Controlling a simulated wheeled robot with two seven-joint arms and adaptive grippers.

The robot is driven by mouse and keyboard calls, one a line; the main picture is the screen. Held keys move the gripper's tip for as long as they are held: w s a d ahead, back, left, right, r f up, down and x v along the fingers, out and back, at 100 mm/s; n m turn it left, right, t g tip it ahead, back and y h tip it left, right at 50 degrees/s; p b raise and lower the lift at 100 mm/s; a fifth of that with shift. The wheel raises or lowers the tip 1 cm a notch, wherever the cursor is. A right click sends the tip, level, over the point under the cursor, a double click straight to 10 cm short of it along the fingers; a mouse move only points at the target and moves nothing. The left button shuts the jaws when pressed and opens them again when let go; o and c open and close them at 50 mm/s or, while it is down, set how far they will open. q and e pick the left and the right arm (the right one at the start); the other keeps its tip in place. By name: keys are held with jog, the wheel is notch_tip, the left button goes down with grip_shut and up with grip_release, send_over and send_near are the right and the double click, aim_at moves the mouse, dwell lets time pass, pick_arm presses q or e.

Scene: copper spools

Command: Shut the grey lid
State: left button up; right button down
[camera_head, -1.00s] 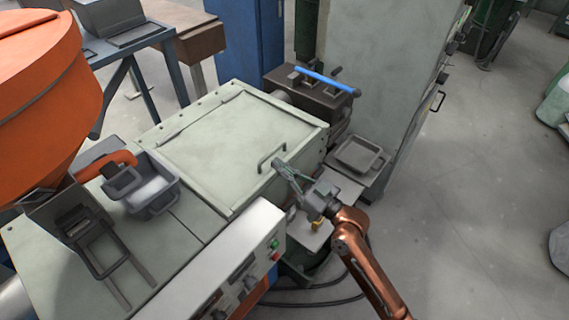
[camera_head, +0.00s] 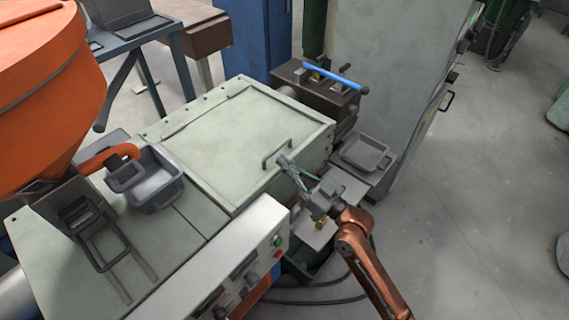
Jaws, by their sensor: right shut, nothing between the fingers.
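The grey lid (camera_head: 235,135) is a large pale grey-green panel on top of the machine. It lies flat and looks level with its surrounding frame; I cannot see whether a small gap is left. Its bar handle (camera_head: 277,152) is at the near right edge. My right gripper (camera_head: 284,161) is shut and empty, its fingertips close beside the handle at the lid's right edge. I cannot tell whether they touch it. My left gripper is not in view.
A control panel (camera_head: 235,255) stands in front of the lid. A grey bin (camera_head: 160,195) and an orange hopper (camera_head: 50,90) are at left. A shallow tray (camera_head: 365,153) and a blue-handled clamp (camera_head: 335,79) are at right.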

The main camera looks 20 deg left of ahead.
notch_tip(320, 180, up, 4)
jog(key=r+p, duration=0.1)
jog(key=p, duration=0.2)
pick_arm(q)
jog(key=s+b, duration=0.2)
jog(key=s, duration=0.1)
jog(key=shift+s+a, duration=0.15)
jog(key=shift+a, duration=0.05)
pick_arm(e)
jog(key=f+v, duration=0.2)
jog(key=v, duration=0.8)
jog(key=shift+a+f, duration=0.15)
jog(key=shift+f, duration=0.1)
